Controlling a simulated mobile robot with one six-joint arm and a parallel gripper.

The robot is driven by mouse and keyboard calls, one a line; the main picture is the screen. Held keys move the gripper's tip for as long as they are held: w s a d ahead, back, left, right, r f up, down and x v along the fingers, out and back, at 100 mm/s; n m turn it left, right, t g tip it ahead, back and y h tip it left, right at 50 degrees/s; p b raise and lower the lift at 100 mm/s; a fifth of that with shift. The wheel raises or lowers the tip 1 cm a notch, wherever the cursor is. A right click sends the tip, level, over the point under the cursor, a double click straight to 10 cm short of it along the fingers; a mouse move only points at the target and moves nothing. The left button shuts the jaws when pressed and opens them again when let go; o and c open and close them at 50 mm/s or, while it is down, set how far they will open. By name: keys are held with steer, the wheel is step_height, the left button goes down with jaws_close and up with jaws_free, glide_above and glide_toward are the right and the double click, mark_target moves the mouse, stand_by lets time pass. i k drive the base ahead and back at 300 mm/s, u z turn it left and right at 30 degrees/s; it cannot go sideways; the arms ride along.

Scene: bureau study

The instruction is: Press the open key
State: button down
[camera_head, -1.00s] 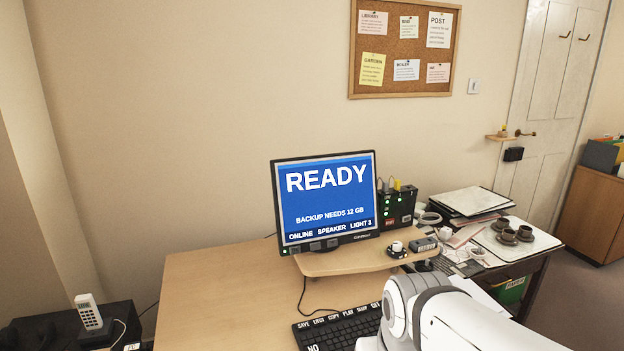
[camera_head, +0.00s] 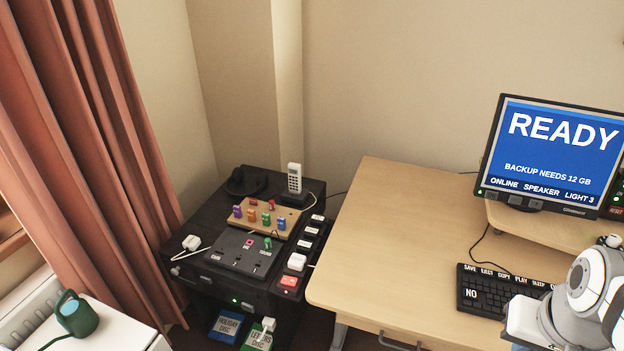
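A black keyboard (camera_head: 484,298) lies on the wooden desk at the lower right, below the monitor. Its top row has white labels that read SAVE, EJECT, COPY, PLAY and SLEEP, with a further label partly cut off by my arm. A key marked NO (camera_head: 471,293) is at its left. I cannot make out a key marked open; the right part of the keyboard is hidden behind my white arm. My gripper's fingers do not show in this view.
The monitor (camera_head: 555,150) reads READY on a wooden stand (camera_head: 520,226). The desk's left part (camera_head: 400,230) is clear. A black cabinet (camera_head: 185,222) at the left carries a phone (camera_head: 294,179), pegs and switches. A green watering can (camera_head: 76,314) stands at the lower left.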

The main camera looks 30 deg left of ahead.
mark_target(204, 278)
steer(key=u, duration=1.95)
steer(key=k, duration=1.15)
steer(key=u, duration=0.7)
steer(key=i, duration=1.55)
steer(key=z, duration=0.4)
steer(key=i, duration=0.5)
steer(key=z, duration=0.55)
